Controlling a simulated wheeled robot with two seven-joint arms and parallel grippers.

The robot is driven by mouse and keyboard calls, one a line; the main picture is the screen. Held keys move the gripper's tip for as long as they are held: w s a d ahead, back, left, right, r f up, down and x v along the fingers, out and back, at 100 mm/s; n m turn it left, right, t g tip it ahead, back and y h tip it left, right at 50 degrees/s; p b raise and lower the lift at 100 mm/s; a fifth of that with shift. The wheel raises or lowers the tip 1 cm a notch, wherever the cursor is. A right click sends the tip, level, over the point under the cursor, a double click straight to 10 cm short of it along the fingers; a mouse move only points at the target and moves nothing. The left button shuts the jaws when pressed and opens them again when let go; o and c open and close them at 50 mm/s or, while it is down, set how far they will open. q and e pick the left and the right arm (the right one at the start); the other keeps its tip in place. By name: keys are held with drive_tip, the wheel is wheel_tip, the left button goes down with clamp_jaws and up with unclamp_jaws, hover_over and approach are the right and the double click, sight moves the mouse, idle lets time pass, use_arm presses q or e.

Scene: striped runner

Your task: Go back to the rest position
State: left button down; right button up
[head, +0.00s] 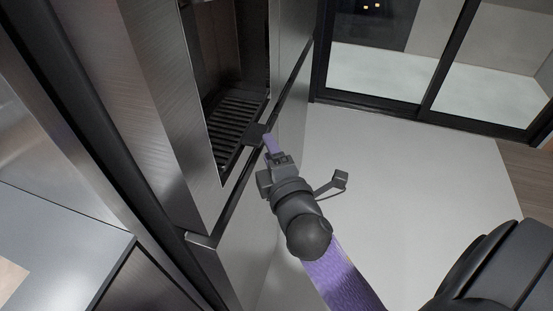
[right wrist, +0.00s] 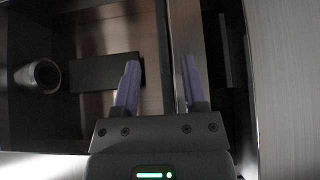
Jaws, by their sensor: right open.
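My right gripper (head: 270,142) is in front of a recessed niche in a steel appliance, its purple fingers pointing into the opening near the niche's lower right edge. In the right wrist view the same gripper (right wrist: 159,78) is open, with clear space between its two fingers and nothing held. A dark flat block (head: 256,134) is just beyond the fingertips; I cannot tell whether they touch it. My left gripper is not in view.
The steel appliance front (head: 165,90) stands close on the left, with a slatted tray (head: 232,122) in its niche. A round grey cylinder (right wrist: 38,76) shows in the right wrist view. Pale floor (head: 400,170) is clear toward the glass doors (head: 385,50).

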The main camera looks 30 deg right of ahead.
drive_tip(key=v, duration=0.5)
drive_tip(key=s+a+f+m+g+y, duration=0.1)
drive_tip(key=s+f+g, duration=0.15)
drive_tip(key=f, duration=0.65)
drive_tip(key=s+a+f+m+g+y, duration=0.1)
drive_tip(key=s+f+m+g, duration=0.15)
drive_tip(key=f, duration=0.65)
drive_tip(key=s+a+f+m+g+y, duration=0.1)
drive_tip(key=s+a+f+g, duration=0.15)
drive_tip(key=f, duration=0.65)
drive_tip(key=s+d+f+m+g, duration=0.2)
drive_tip(key=s+f+m+g, duration=0.3)
drive_tip(key=s+f, duration=0.6)
drive_tip(key=s+d+f+m+g, duration=0.1)
drive_tip(key=s+d+g, duration=0.1)
drive_tip(key=s, duration=0.6)
drive_tip(key=s+d+f+m+g, duration=0.2)
drive_tip(key=s+g, duration=0.1)
drive_tip(key=s, duration=0.6)
drive_tip(key=shift+d+f+g, duration=0.15)
drive_tip(key=shift+f+g, duration=0.1)
drive_tip(key=shift+g, duration=0.1)
drive_tip(key=shift+w, duration=0.1)
drive_tip(key=shift+c, duration=0.2)
